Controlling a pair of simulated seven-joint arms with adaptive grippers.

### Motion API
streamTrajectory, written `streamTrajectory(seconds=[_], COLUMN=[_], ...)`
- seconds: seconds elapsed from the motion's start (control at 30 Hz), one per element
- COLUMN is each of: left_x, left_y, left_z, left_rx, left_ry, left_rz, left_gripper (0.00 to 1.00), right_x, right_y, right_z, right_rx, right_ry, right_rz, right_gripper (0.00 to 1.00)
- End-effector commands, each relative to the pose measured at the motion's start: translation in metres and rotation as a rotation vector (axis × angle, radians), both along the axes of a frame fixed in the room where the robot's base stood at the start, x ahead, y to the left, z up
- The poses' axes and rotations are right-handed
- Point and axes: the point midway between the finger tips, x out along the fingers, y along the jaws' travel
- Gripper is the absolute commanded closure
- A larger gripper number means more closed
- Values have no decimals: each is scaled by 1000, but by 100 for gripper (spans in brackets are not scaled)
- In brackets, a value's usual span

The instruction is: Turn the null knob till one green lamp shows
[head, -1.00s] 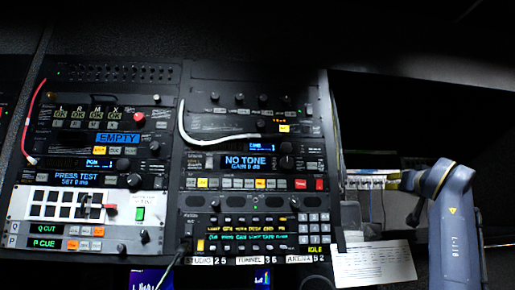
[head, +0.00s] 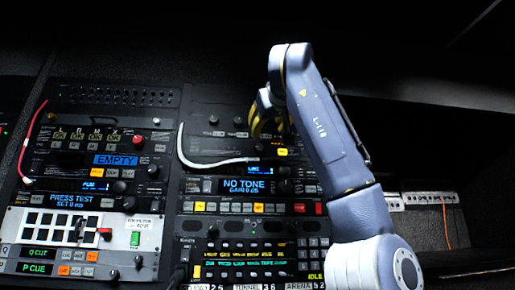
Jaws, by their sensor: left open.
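My left gripper (head: 268,116), black and yellow, is open in front of the upper right part of the right-hand rack. It appears empty, but my arm partly covers it and the fingertips blend into the dark panel. The rack's top unit has a row of small dark knobs, including one at its left (head: 214,119) and one beside it (head: 238,120). The gripper and arm hide the knobs farther right. The labels are too small to read, so I cannot tell which is the null knob or identify its lamps. My right gripper is out of view.
A white cable (head: 215,161) loops across the right rack below the knobs. A display reading NO TONE (head: 244,186) sits lower. The left rack has an EMPTY display (head: 116,160) and a red cable (head: 30,140). White connector strips (head: 425,199) lie at right.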

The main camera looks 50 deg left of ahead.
Motion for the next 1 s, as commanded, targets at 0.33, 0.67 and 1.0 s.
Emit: streamTrajectory(seconds=[0.33, 0.67, 1.0], left_x=[32, 61, 79], left_y=[54, 103, 131], left_z=[-1, -1, -1], left_rx=[1, 0, 1], left_ry=[3, 3, 3], left_rz=[3, 3, 1], left_gripper=[52, 52, 52], right_x=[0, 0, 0], right_y=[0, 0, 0], right_z=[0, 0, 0], right_rx=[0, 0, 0], right_ry=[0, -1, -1], right_rz=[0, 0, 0], right_gripper=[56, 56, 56])
